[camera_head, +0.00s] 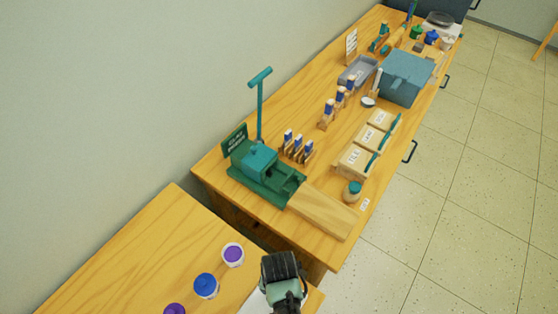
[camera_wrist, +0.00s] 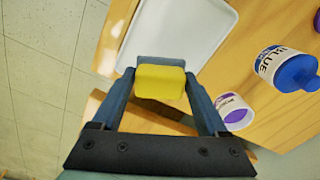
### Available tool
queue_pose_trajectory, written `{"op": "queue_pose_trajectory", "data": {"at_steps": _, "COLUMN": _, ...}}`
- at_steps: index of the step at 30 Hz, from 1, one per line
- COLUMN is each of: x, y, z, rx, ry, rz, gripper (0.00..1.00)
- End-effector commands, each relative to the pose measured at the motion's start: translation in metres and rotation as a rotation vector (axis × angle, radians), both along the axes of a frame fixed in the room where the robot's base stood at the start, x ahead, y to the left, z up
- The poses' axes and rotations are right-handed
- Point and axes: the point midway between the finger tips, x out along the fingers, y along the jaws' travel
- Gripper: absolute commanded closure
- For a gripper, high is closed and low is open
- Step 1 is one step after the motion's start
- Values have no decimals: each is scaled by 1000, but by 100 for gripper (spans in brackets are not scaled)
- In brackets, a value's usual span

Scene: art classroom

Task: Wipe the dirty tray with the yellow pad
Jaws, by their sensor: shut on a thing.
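The yellow pad (camera_wrist: 160,82) is held between the two fingers of my gripper (camera_head: 282,272), which is shut on it. In the wrist view, the pad appears in front of the near edge of a whitish tray (camera_wrist: 185,30). I cannot tell whether the pad touches the tray. Only part of the tray shows there, and I see no clear dirt on that part. In the head view, a white corner of the tray (camera_head: 252,304) shows at the bottom edge, left of my gripper. The pad is hidden in that view.
A blue-lidded jar (camera_head: 206,286) and purple-lidded jars (camera_head: 232,255) stand on the near table (camera_head: 120,262), left of my gripper. Beyond a gap is a longer table with a green clay press (camera_head: 262,172), wooden boxes (camera_head: 355,160) and a blue-grey bin (camera_head: 405,76). Open floor lies right.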

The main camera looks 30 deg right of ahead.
Motion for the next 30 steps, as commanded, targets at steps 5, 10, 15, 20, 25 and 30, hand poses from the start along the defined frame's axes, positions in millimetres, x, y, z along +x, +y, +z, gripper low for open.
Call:
{"op": "queue_pose_trajectory", "data": {"at_steps": 5, "x": 3, "y": -2, "z": 22, "rx": 0, "ry": -1, "rz": 2, "gripper": 76}}
{"op": "queue_pose_trajectory", "data": {"at_steps": 10, "x": 5, "y": -3, "z": 32, "rx": 0, "ry": 0, "rz": 3, "gripper": 76}}
{"op": "queue_pose_trajectory", "data": {"at_steps": 15, "x": 5, "y": -4, "z": 32, "rx": 0, "ry": 0, "rz": 3, "gripper": 76}}
{"op": "queue_pose_trajectory", "data": {"at_steps": 20, "x": 5, "y": -4, "z": 32, "rx": 0, "ry": 0, "rz": 3, "gripper": 76}}
{"op": "queue_pose_trajectory", "data": {"at_steps": 25, "x": 5, "y": -4, "z": 32, "rx": 0, "ry": 0, "rz": 3, "gripper": 76}}
{"op": "queue_pose_trajectory", "data": {"at_steps": 30, "x": 12, "y": 1, "z": 33, "rx": -1, "ry": -4, "rz": 41, "gripper": 76}}
